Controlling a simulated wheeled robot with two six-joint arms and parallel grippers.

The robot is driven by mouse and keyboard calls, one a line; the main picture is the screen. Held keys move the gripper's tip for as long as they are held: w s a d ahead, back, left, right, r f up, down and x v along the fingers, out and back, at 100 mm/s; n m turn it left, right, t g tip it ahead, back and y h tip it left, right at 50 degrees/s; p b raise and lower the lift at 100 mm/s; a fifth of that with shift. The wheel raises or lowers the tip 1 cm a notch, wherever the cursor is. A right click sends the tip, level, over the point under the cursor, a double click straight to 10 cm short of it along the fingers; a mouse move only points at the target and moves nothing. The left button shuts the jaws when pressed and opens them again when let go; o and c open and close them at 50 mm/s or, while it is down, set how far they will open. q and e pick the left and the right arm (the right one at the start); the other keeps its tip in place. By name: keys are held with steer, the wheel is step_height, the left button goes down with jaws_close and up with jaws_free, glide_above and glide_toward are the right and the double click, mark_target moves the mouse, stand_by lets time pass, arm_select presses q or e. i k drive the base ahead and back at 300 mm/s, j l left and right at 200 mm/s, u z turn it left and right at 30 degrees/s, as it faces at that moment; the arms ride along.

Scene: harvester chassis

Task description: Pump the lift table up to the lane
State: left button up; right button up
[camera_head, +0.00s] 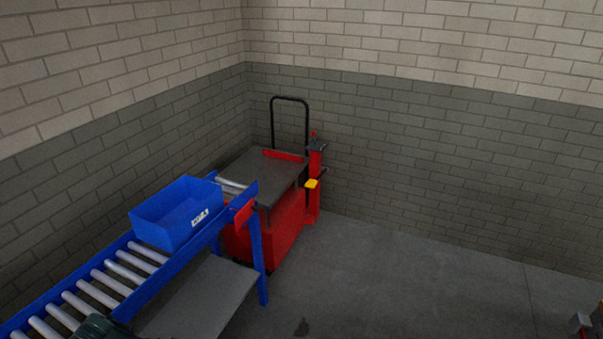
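The lift table has a dark flat top (262,172), a red body (285,225) and a tall black push handle (290,99) at its far side. A red post (314,190) stands at its right side, with a yellow pedal-like part (311,184). The top is bare except for a red strip at its far edge. The blue-framed roller lane (170,275) ends beside the table. I cannot tell their exact height difference. My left gripper does not show.
A blue tote (178,213) with a white label sits on the lane's rollers near the table. A red plate (244,211) is at the lane's end. Brick walls close off the left and back. The grey floor (410,280) right of the table is clear.

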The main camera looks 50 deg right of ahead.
mark_target(310, 183)
steer(key=z, duration=1.45)
